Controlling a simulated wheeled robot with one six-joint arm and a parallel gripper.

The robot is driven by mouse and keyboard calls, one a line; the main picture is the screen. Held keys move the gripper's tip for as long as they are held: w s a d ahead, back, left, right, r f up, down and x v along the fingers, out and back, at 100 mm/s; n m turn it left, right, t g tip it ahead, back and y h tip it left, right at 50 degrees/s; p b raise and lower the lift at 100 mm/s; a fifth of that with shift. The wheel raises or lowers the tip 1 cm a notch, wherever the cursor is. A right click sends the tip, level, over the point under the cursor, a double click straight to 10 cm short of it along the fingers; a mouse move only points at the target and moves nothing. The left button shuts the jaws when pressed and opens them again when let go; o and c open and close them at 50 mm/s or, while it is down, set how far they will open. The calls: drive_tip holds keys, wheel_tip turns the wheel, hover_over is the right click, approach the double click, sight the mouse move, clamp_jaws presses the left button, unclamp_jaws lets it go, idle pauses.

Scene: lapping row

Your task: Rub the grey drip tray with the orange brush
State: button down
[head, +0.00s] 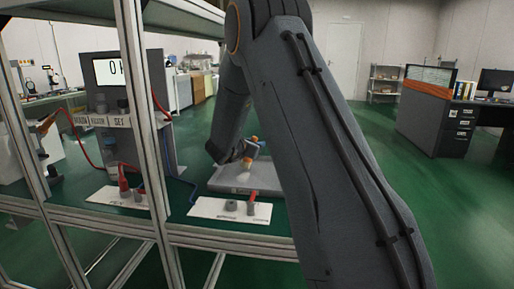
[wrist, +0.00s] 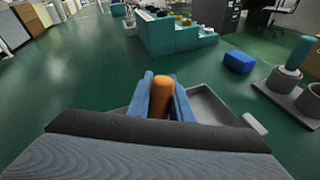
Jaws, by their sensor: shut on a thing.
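My gripper (wrist: 162,92) is shut on the orange brush (wrist: 160,103), with a blue finger on each side of its rounded orange end. In the head view the brush (head: 246,162) shows as a small orange and pale piece at my gripper (head: 250,149). The grey drip tray (head: 262,178) lies flat on the green bench, with the brush over its left part. In the wrist view the tray (wrist: 212,108) spreads behind and to the right of the fingers. The brush's lower end is hidden there, so I cannot tell whether it touches the tray.
Two white plates with small fittings, a left one (head: 118,197) and a right one (head: 228,209), lie at the bench front. A display unit (head: 111,72) with red leads stands behind. Metal frame posts (head: 141,120) rise at the left. My arm hides the bench's right part.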

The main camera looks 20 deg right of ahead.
drive_tip(key=shift+r+p, duration=0.4)
drive_tip(key=shift+r, duration=1.85)
wheel_tip(320, 180, up, 3)
drive_tip(key=shift+f, duration=0.1)
drive_tip(key=shift+a+f+b, duration=0.15)
drive_tip(key=shift+f+b, duration=0.75)
drive_tip(key=shift+b, duration=0.1)
wheel_tip(320, 180, down, 6)
drive_tip(key=b, duration=0.5)
drive_tip(key=shift+b, duration=0.4)
